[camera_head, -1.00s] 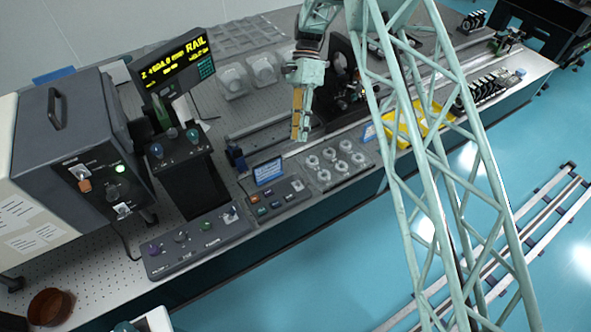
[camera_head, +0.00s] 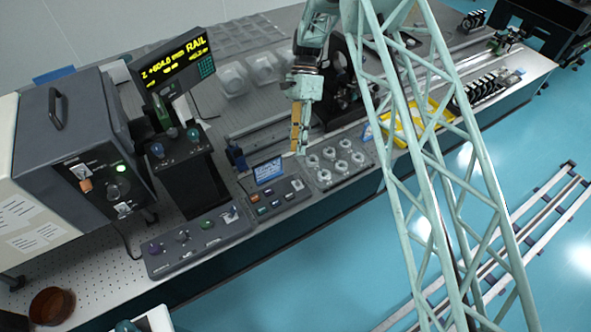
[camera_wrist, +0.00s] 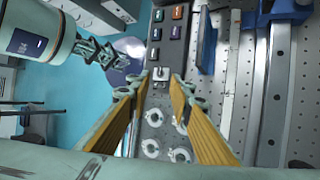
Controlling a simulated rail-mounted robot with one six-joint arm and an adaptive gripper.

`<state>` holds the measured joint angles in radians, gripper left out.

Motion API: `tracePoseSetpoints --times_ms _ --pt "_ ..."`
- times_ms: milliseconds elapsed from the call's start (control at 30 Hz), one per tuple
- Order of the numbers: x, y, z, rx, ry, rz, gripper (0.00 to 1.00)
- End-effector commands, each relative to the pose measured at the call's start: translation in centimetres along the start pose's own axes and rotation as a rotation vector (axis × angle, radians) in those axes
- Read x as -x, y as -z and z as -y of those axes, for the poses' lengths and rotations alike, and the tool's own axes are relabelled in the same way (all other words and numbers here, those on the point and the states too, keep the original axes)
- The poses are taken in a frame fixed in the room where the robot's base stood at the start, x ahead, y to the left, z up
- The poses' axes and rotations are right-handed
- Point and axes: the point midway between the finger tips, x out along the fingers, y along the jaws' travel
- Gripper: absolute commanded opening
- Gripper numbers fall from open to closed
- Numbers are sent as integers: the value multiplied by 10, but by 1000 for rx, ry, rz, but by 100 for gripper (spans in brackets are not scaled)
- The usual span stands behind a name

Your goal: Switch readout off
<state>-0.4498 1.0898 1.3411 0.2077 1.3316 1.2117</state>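A lit display with yellow text, including "RAIL" (camera_head: 175,60), stands at the upper left of the head view. A grey control box (camera_head: 275,203) with several coloured buttons sits near the table's front edge. A small metal toggle switch (camera_head: 298,185) is at its right end. In the wrist view the switch (camera_wrist: 161,74) shows between the fingertips, past the coloured buttons. My gripper (camera_head: 299,152) points down just behind the box in the head view. Its yellow-padded fingers (camera_wrist: 163,80) are apart with nothing held. Whether they touch the switch cannot be told.
A small blue screen (camera_head: 268,171) stands behind the box. A plate of ring-shaped parts (camera_head: 340,163) lies to its right. Another knob panel (camera_head: 198,238) is to the left, near a dark instrument (camera_head: 75,140). A yellow tray (camera_head: 420,122) lies farther right.

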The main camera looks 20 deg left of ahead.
Motion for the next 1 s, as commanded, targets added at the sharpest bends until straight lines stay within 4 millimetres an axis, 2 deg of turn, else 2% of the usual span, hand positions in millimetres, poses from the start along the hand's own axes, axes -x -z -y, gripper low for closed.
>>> tracePoseSetpoints --times_ms 300,600,800,1000 --pt "-43 0 -1 -1 -2 0 20" --pt "-77 0 0 0 0 0 20" --pt "-88 0 0 0 0 0 20" --pt "-90 0 0 0 1 0 20"
